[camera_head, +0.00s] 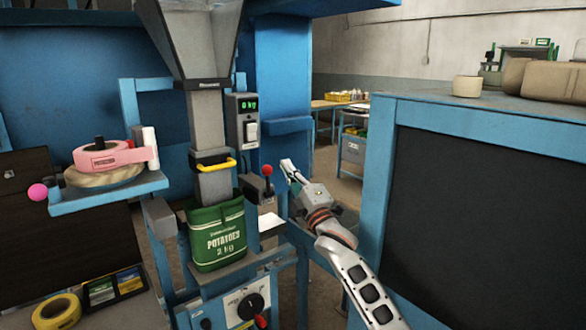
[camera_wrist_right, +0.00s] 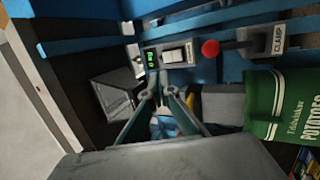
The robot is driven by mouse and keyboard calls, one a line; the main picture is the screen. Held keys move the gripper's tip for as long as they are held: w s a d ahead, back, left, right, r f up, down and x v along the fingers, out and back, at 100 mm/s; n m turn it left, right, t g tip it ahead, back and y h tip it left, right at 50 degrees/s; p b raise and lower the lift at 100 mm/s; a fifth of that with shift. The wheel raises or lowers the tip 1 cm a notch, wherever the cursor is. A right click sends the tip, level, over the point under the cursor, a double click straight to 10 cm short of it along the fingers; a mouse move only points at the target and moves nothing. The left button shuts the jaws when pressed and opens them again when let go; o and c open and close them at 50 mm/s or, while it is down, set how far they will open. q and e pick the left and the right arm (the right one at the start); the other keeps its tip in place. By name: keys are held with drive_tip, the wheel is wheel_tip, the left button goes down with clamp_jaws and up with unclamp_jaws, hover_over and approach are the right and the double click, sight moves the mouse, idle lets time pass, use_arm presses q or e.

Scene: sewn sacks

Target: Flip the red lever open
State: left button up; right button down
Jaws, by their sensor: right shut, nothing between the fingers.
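A lever with a red ball knob (camera_head: 267,170) stands on a grey bracket beside the green sack, its knob up in the head view. In the wrist view the red knob (camera_wrist_right: 210,48) is on a dark stem at a plate marked CLAMP (camera_wrist_right: 278,40). My right gripper (camera_head: 287,168) is just right of the knob in the head view, apart from it. In the wrist view my right gripper's fingertips (camera_wrist_right: 161,93) come together with nothing between them, to the left of and below the knob. My left gripper is not in view.
A green potato sack (camera_head: 216,234) hangs under the grey spout, with a yellow handle (camera_head: 214,165) above. A switch box (camera_head: 246,121) reads 0 kg. A blue-framed dark panel (camera_head: 485,200) stands at right. A lower panel has a dial and another red knob (camera_head: 261,321).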

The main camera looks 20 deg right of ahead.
drive_tip(key=s, duration=0.2)
drive_tip(key=shift+s+d+r, duration=0.3)
drive_tip(key=shift+s+r, duration=0.05)
drive_tip(key=s+a+f+m+g+h, duration=0.1)
drive_tip(key=s+f+m+g, duration=0.4)
drive_tip(key=f, duration=1)
drive_tip(key=s+a+f+m, duration=0.1)
drive_tip(key=s+f+m, duration=0.1)
drive_tip(key=s+f, duration=0.9)
drive_tip(key=s+a+f+m+g, duration=0.1)
drive_tip(key=s+f+m+g, duration=0.5)
drive_tip(key=s+f, duration=1.9)
drive_tip(key=shift+s+a+m+g+h, duration=0.35)
drive_tip(key=shift+s+m, duration=0.2)
drive_tip(key=shift+m, duration=0.45)
